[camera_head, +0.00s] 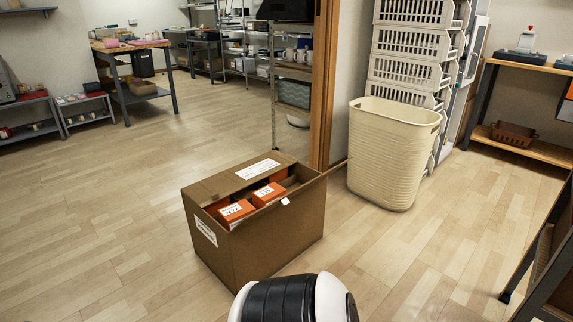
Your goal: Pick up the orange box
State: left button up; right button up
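Several orange boxes with white labels lie inside an open brown cardboard carton on the floor. One orange box (237,211) is at the carton's front left, and another orange box (269,193) is just right of it. More orange shows behind them, partly hidden by the carton's wall. The cardboard carton (270,244) has its top flaps open. A white and black rounded part of my own body shows at the bottom, in front of the carton. Neither of my grippers is in view.
A cream laundry basket (388,152) stands right of the carton, before stacked white crates (409,45). A wooden-edged doorway post (325,85) rises behind the carton. A dark-legged table (548,245) is at the right edge. Floor left of the carton is clear.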

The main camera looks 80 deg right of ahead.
aim_at(229, 217)
jog(key=z, duration=2.75)
jog(key=i+j+z, duration=0.15)
jog(key=j+z, duration=0.15)
jog(key=i+j+z, duration=0.25)
jog(key=j, duration=0.25)
jog(key=j+z, duration=0.3)
jog(key=j, duration=0.15)
jog(key=i+j, duration=0.1)
jog(key=j, duration=0.95)
jog(key=i, duration=0.55)
